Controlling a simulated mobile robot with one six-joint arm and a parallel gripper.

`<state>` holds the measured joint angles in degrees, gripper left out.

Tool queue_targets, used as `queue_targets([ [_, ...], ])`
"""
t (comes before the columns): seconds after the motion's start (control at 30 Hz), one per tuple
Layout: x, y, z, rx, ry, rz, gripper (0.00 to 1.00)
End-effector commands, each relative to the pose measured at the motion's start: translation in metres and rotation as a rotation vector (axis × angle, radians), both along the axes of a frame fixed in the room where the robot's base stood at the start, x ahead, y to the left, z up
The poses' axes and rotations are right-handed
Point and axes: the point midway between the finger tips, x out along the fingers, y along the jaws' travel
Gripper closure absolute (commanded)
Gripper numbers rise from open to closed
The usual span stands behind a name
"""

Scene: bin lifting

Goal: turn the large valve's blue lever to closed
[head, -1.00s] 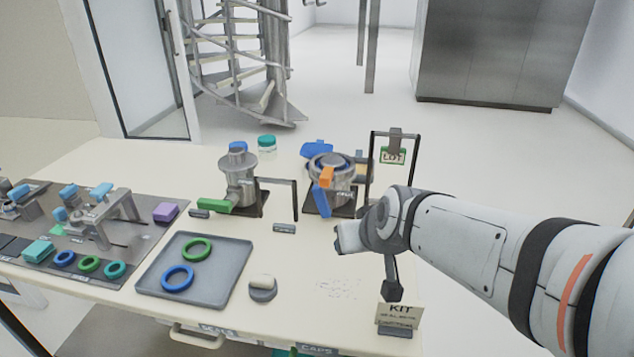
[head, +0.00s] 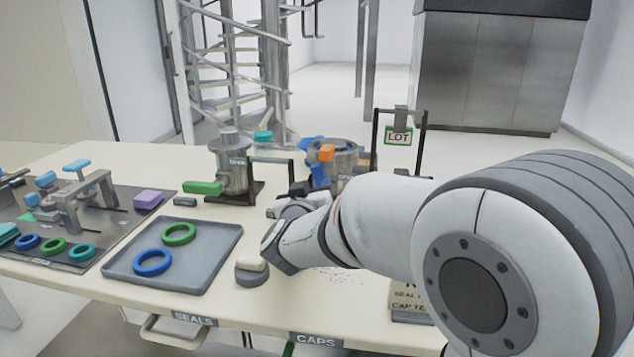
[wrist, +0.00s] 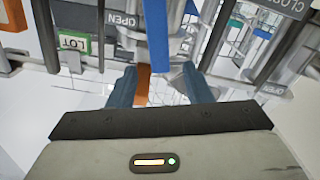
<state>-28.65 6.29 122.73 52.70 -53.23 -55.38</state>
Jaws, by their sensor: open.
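The large valve (head: 345,158) is a grey metal body on the bench, partly hidden behind my arm. Its blue lever (head: 319,176) hangs at its left front, with an orange piece (head: 326,152) above it. In the wrist view the blue lever (wrist: 157,35) runs down toward the gap between my fingers, and the orange piece (wrist: 142,85) is beside the left finger. OPEN (wrist: 122,20) and CLOSED (wrist: 275,5) labels show there. My gripper (wrist: 160,88) is open, close to the lever; I cannot tell whether it touches. In the head view my wrist hides part of it.
A smaller valve with a green lever (head: 202,187) stands to the left. A grey tray (head: 195,265) holds a green and a blue ring. A frame with a LOT sign (head: 398,136) stands behind my arm. A round stand (head: 250,272) is close to my wrist.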

Motion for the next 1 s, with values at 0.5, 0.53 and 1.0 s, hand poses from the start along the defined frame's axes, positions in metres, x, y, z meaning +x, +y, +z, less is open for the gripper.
queue_targets([
  [0.5,0.053,-0.011,0.0,0.0,0.0,0.001,0.55],
  [0.53,0.053,-0.011,0.0,0.0,0.0,0.001,0.55],
  [1.0,0.053,-0.012,0.0,0.001,0.0,0.0,0.81],
])
